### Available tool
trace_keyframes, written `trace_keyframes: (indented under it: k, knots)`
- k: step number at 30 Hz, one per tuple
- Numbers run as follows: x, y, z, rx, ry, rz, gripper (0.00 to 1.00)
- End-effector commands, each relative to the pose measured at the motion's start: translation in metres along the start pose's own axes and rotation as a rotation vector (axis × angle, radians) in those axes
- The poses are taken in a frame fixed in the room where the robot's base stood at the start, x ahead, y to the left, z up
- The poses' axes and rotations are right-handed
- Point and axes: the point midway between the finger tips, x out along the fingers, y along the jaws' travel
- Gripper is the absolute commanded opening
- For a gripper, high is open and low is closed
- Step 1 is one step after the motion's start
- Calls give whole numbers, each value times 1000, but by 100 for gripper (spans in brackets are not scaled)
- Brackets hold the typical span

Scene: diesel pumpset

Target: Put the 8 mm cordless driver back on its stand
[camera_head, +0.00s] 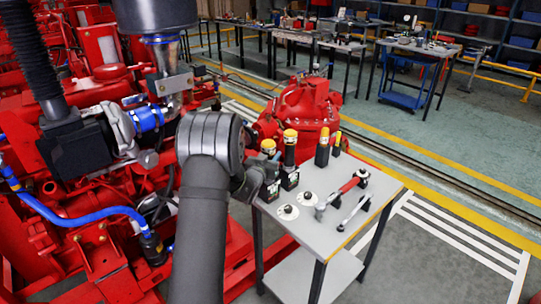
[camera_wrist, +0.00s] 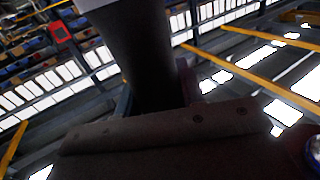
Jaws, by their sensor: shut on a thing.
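In the wrist view my gripper (camera_wrist: 155,98) is shut on a thick, dark shaft-like part (camera_wrist: 148,60), which fits a driver's grip. Its ends are cut off or hidden. In the head view my arm hides most of the gripper, which is at the left end of the grey table. Yellow-topped black tools that look like cordless drivers stand there: one (camera_head: 268,148) close beside my wrist, another (camera_head: 290,150) just right of it. I cannot tell which is the 8 mm driver, or make out its stand.
The table (camera_head: 340,248) also bears two pale discs (camera_head: 288,212) (camera_head: 309,198), a red-handled tool (camera_head: 345,189), a grey tool (camera_head: 353,212) and more yellow-topped tools (camera_head: 322,150). Red pump machinery (camera_head: 303,105) stands behind. The red engine (camera_head: 85,205) crowds the left. The right floor is clear.

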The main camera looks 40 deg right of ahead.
Motion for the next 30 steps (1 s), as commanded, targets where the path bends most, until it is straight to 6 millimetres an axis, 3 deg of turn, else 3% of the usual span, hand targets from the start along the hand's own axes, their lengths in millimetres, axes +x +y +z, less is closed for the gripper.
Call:
trace_keyframes:
  k: [4,5,8,20,25,30]
  knots:
    - [0,0,1,0,4,0,0]
    - [0,0,1,1,4,0,40]
    - [0,0,1,1,3,0,59]
    - [-6,0,3,0,-1,0,61]
    - [-30,0,2,0,-1,-1,61]
    - [-69,0,2,0,-1,-1,61]
